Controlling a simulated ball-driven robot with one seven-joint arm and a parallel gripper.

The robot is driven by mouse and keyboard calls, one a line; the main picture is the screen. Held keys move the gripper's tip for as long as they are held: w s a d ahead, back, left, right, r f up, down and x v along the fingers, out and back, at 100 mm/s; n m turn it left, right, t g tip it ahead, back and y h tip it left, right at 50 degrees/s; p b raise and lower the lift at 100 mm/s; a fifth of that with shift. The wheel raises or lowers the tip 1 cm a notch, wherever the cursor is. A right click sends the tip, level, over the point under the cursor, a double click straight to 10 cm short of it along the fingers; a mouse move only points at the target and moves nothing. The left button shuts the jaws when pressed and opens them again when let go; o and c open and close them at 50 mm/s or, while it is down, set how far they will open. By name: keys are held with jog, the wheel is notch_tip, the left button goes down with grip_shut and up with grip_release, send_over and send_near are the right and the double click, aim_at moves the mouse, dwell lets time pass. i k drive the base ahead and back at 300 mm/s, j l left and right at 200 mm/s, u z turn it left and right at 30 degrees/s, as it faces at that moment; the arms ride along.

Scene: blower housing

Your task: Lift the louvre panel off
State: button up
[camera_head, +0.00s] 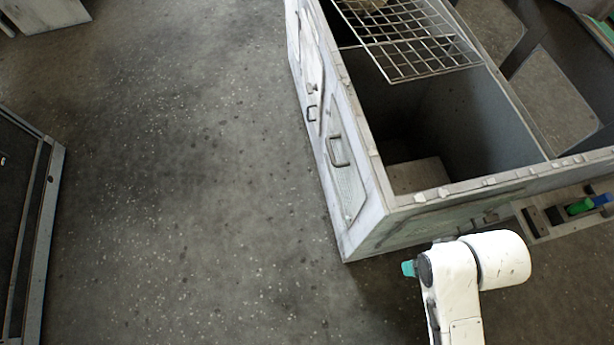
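The blower housing (360,215) is a large pale, worn metal box with an open top, standing at the upper right. On its left side is a panel with a dark handle (340,151) and a finely lined face (350,188), which looks like the louvre panel. It sits flat in the side wall. A second panel (308,62) with a smaller handle (311,113) is farther back on the same wall. My white arm shows at the lower right, in front of the housing's near end and apart from the panels. My gripper's fingers are not visible.
A wire grid (415,45) lies over the back of the open top. A ledge with green and blue items (580,207) is at the right. A dark framed unit (28,220) stands at the left edge. The speckled floor (190,170) between is clear.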

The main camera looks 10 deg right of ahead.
aim_at(350, 190)
jog(key=i+j+u, duration=0.2)
jog(key=j, duration=0.2)
jog(key=j+u, duration=0.2)
jog(key=j, duration=0.25)
jog(key=i+j+u, duration=0.2)
jog(key=i+j, duration=0.05)
jog(key=j, duration=0.1)
